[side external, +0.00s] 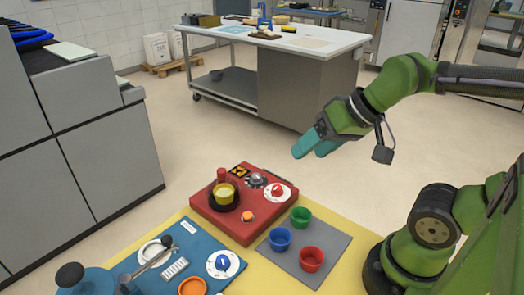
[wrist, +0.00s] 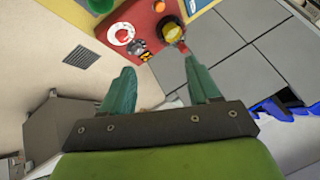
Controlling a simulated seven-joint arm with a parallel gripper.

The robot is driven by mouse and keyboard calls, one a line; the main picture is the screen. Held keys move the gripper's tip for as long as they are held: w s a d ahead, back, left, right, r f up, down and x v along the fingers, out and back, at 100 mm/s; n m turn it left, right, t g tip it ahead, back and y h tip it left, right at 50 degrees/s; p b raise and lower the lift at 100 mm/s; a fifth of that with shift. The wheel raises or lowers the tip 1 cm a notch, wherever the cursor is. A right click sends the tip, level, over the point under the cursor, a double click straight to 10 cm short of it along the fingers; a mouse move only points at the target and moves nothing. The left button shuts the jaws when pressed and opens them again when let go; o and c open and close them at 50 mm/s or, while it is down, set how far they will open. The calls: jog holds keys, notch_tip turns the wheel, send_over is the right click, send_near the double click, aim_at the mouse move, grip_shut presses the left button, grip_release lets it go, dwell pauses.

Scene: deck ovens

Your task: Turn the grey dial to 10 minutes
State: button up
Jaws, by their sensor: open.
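The grey dial (side external: 256,180) sits on top of a red box (side external: 235,231), between a small black-and-yellow panel and a white dial with a red knob (side external: 278,191). In the wrist view the grey dial (wrist: 137,46) shows small near the top, beside the white dial (wrist: 121,34); its setting is too small to read. My gripper (side external: 313,148) has teal fingers and is open and empty, held above and behind the red box, well apart from the dial. In the wrist view the fingers of my gripper (wrist: 159,72) are spread, with the dial beyond them.
Blue, green and red cups stand on a grey mat (side external: 333,243) to the right. A blue board (side external: 198,243) lies to the left. Air around my gripper is clear.

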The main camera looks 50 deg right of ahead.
jog(key=w+d+f+g, duration=0.2)
jog(key=w+g, duration=0.1)
jog(key=w, duration=0.3)
jog(key=n+g+h, duration=0.2)
jog(key=n+g, duration=0.2)
jog(key=n, duration=0.9)
send_over(256, 175)
jog(key=f, duration=0.2)
notch_tip(256, 175, down, 16)
jog(key=c, duration=1)
